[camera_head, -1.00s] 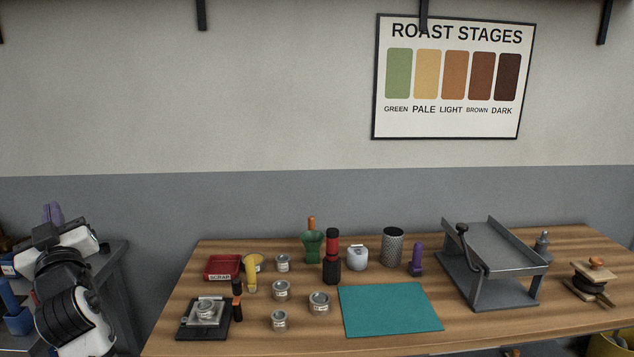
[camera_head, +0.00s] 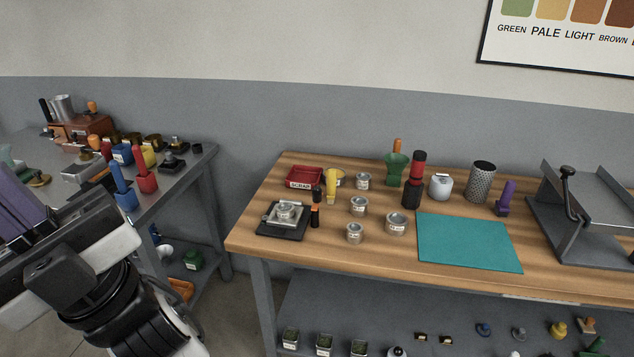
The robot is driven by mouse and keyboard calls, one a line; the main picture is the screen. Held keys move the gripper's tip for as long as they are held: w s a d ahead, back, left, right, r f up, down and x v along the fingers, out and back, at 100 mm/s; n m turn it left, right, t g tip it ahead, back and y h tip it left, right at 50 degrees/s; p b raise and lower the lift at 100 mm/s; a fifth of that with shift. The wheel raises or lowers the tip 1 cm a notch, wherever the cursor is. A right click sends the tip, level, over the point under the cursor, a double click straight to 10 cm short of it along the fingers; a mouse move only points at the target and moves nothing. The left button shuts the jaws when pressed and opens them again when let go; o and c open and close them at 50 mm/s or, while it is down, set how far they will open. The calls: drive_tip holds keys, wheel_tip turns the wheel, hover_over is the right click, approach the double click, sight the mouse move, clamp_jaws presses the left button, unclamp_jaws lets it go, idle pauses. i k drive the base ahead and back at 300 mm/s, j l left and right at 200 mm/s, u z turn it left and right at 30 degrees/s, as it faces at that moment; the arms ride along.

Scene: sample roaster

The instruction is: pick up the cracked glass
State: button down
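I cannot make out a cracked glass for certain. A small pale green vessel (camera_head: 6,156) stands at the far left edge of the picture on the grey side bench (camera_head: 200,160); it is cut off and too small to show any crack. My gripper (camera_head: 18,212) is at the left edge, partly out of the picture, with purple parts at its end. It appears in front of the side bench. Whether its fingers are open or shut, or hold anything, does not show.
The wooden table (camera_head: 340,262) holds several tins, a scale (camera_head: 284,222), a red scrap tray (camera_head: 305,177) and a teal mat (camera_head: 468,243).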

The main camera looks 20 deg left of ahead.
sight(285, 210)
drive_tip(key=i+u, duration=0.75)
drive_tip(key=k+l, duration=0.05)
drive_tip(key=k, duration=0.05)
